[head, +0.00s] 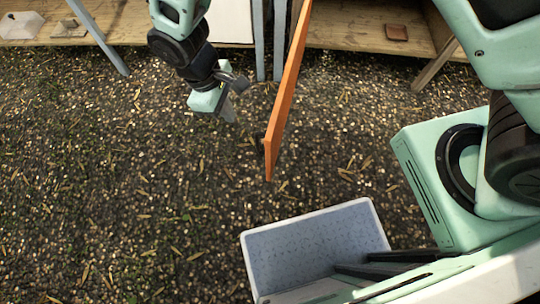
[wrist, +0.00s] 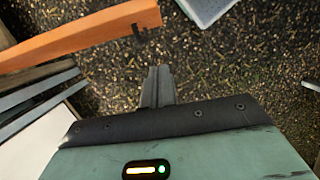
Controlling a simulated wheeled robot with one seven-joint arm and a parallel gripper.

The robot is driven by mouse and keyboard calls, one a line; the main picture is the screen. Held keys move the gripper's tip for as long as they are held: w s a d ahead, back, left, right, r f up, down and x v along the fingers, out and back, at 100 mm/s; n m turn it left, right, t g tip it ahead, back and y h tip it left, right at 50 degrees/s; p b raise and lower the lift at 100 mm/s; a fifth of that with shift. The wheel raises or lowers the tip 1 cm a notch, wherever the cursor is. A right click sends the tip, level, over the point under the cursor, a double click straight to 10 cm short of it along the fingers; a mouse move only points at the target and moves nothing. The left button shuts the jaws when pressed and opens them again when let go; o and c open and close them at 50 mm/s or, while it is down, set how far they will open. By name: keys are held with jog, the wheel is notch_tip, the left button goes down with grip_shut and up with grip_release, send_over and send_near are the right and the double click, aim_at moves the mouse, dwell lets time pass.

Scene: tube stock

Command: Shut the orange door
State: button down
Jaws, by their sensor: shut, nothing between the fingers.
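The orange door (head: 287,85) stands open in the head view, seen nearly edge-on. It juts from the shelving at the top toward me, and its far end is cut off by the picture's top edge. A small dark handle (head: 261,135) sits on its left face near the free end; the handle also shows in the wrist view (wrist: 139,31). My gripper (head: 231,116) is shut and empty, left of the door with a gap between them. In the wrist view the closed fingers (wrist: 158,72) point toward the ground below the orange door (wrist: 75,40).
A pale tray with a bluish inside (head: 310,235) is in front of me, below the door's free end. Wooden shelving (head: 345,30) on grey legs (head: 100,38) runs along the back, with a brown square object (head: 396,32) on it. Gravelly ground left of the door is clear.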

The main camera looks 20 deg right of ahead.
jog(key=s+d+f, duration=0.3)
jog(key=d+f, duration=0.2)
jog(key=f, duration=0.5)
jog(key=shift+s+d+f, duration=0.25)
jog(key=shift+s, duration=0.05)
